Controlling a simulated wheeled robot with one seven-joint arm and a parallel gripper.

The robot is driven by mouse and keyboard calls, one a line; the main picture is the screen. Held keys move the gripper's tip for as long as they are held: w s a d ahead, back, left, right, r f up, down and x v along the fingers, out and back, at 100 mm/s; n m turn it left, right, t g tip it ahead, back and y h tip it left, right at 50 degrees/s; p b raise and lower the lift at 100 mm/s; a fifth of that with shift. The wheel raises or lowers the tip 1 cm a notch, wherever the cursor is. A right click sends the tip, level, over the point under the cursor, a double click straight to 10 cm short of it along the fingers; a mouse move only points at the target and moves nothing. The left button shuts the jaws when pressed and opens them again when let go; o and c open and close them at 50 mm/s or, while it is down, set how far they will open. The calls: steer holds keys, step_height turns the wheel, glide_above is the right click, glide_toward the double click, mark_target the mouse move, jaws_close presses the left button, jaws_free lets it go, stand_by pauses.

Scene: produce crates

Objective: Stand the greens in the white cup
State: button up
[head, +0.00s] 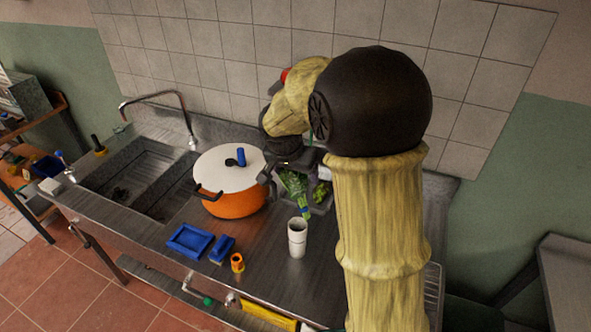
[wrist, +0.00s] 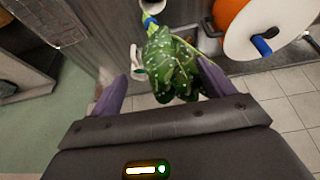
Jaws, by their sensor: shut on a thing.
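The greens (head: 293,184) are a leafy bunch with a blue band near the stem end. My gripper (head: 284,168) is shut on them, and they slant downward with the banded end lowest. The white cup (head: 297,238) stands upright on the steel counter. The banded end shows just above and behind the cup's rim; whether they touch I cannot tell. In the wrist view the greens (wrist: 174,62) fill the space between the two purple fingers (wrist: 165,90). A white piece, probably the cup (wrist: 137,65), is partly hidden beside the leaves.
An orange pot (head: 235,203) with a white lid stands left of the cup. A grey crate (head: 322,205) with green produce is behind the cup. A blue tray (head: 190,241), a blue block (head: 222,248) and an orange ring-like piece (head: 237,262) lie front left. The sink (head: 135,180) is farther left.

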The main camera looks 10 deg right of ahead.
steer(key=b, duration=0.5)
glide_above(295, 208)
steer(key=s, duration=0.2)
steer(key=shift+w+a+f, duration=0.1)
steer(key=shift+f, duration=1.5)
steer(key=shift+a+f, duration=0.1)
steer(key=shift+f, duration=1.45)
steer(key=shift+s+f+b, duration=0.3)
steer(key=shift+f+b, duration=0.3)
steer(key=shift+f, duration=0.25)
steer(key=shift+c, duration=0.9)
steer(key=shift+w+f+b, duration=0.1)
steer(key=shift+f+b, duration=0.2)
steer(key=shift+f, duration=0.05)
steer(key=shift+c, duration=0.6)
steer(key=shift+w+f+b, duration=0.3)
steer(key=shift+f+b, duration=0.2)
steer(key=shift+f, duration=0.05)
steer(key=shift+s+f+b, duration=0.2)
steer(key=shift+f+b, duration=0.2)
steer(key=shift+b, duration=0.15)
step_height(295, 208, down, 3)
steer(key=b, duration=0.3)
steer(key=shift+w+f, duration=0.1)
steer(key=shift+w, duration=0.05)
steer(key=shift+s+f+b, duration=0.2)
steer(key=shift+f+b, duration=0.25)
steer(key=shift+b, duration=0.1)
